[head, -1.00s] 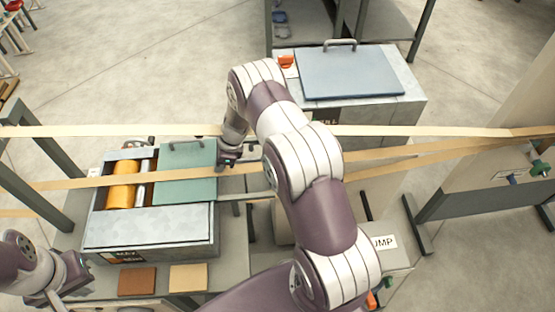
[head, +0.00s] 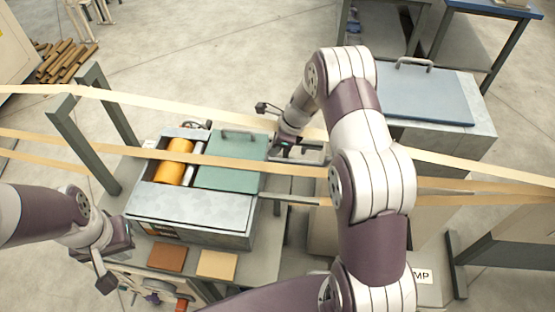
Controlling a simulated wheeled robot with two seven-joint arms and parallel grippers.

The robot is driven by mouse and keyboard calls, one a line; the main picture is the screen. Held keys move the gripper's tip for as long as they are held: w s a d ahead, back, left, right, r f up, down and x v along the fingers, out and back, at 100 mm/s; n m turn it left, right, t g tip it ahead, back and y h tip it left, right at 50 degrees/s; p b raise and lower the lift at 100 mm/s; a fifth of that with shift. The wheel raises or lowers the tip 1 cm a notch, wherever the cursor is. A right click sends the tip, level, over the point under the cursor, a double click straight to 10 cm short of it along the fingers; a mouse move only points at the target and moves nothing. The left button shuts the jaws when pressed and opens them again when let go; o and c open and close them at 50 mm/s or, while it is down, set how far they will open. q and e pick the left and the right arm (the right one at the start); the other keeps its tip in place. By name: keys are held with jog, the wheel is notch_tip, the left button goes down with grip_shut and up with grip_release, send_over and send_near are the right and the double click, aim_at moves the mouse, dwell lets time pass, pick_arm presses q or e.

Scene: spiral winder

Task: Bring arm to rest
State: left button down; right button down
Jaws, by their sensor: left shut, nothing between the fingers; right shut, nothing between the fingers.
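My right arm crosses the middle of the head view. Its gripper (head: 280,154) is shut and empty beside the right edge of the green lid (head: 232,174). I cannot tell whether it touches the lid. A tan band partly hides the area around it. My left gripper (head: 106,282) hangs at the lower left, shut and empty, left of the front of the grey machine box (head: 190,212). An orange roller (head: 173,173) shows in the open left part of that box.
Long tan bands (head: 140,103) run across the view around the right arm. A green-grey post frame (head: 85,145) stands left. A blue-lidded box (head: 428,95) stands behind the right arm. A brown tile (head: 167,257) and a tan tile (head: 217,264) lie in front of the machine.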

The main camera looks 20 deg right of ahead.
jog(key=v, duration=0.5)
jog(key=shift+d+r, duration=0.1)
jog(key=shift+r, duration=0.2)
